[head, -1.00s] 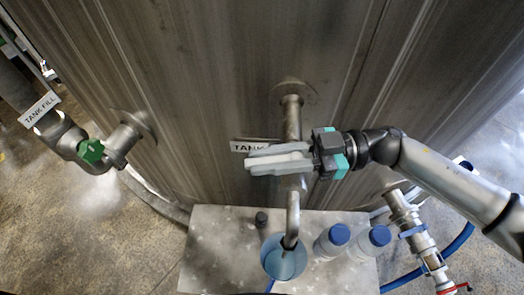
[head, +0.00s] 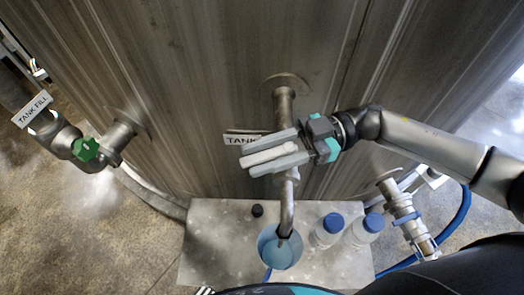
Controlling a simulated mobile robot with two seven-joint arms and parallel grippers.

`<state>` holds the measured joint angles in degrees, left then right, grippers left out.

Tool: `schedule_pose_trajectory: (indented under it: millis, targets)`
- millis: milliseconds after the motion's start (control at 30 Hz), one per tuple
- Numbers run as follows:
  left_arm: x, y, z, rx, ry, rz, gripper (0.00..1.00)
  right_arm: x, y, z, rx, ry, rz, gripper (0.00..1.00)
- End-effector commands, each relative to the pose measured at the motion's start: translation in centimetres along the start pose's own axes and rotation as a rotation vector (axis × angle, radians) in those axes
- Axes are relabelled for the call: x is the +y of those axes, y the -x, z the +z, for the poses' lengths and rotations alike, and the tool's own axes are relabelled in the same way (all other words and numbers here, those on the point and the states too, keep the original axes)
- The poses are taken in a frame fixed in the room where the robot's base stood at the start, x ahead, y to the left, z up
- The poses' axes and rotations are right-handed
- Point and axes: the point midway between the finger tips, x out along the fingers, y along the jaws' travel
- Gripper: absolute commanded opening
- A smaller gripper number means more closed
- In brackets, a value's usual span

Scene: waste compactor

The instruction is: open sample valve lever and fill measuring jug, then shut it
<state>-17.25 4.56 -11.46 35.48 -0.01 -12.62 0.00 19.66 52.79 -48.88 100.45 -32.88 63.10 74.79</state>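The sample pipe (head: 284,105) comes out of the tank wall and ends in a downturned spout (head: 286,215). My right gripper (head: 262,158) is in front of this pipe, its pale grey fingers pointing left across it. The valve lever cannot be made out apart from the fingers, so a hold on it cannot be confirmed. The measuring jug (head: 291,256), round and bluish, stands on the metal shelf with the spout end over its mouth. Its fill level is unclear. My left gripper is out of view.
Two blue-capped bottles (head: 323,234) (head: 362,232) and a small black cap (head: 257,210) are on the metal shelf (head: 213,235). A partly covered label (head: 237,139) is behind the fingers. A green-handled tank fill valve (head: 85,148) is at left, another valve (head: 405,215) at right.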

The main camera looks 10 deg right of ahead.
Motion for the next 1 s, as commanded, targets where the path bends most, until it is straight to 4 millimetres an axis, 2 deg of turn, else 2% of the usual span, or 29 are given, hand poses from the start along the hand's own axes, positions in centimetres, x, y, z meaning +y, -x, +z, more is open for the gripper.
schedule_pose_trajectory:
  millis: [100, 567, 767, 1000]
  targets:
    - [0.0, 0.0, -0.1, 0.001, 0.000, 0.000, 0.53, 0.0, 0.0, 0.0, 0.001, 0.000, 0.000, 0.53]
    - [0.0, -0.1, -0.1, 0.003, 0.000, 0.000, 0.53, 0.1, 0.4, 0.0, 0.000, 0.000, 0.001, 0.53]
    - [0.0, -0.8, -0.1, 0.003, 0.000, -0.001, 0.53, 0.1, 3.5, 0.2, -0.004, -0.001, 0.004, 0.53]
    - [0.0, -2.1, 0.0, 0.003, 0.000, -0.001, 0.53, 0.1, 9.4, 0.3, -0.004, 0.000, 0.005, 0.53]
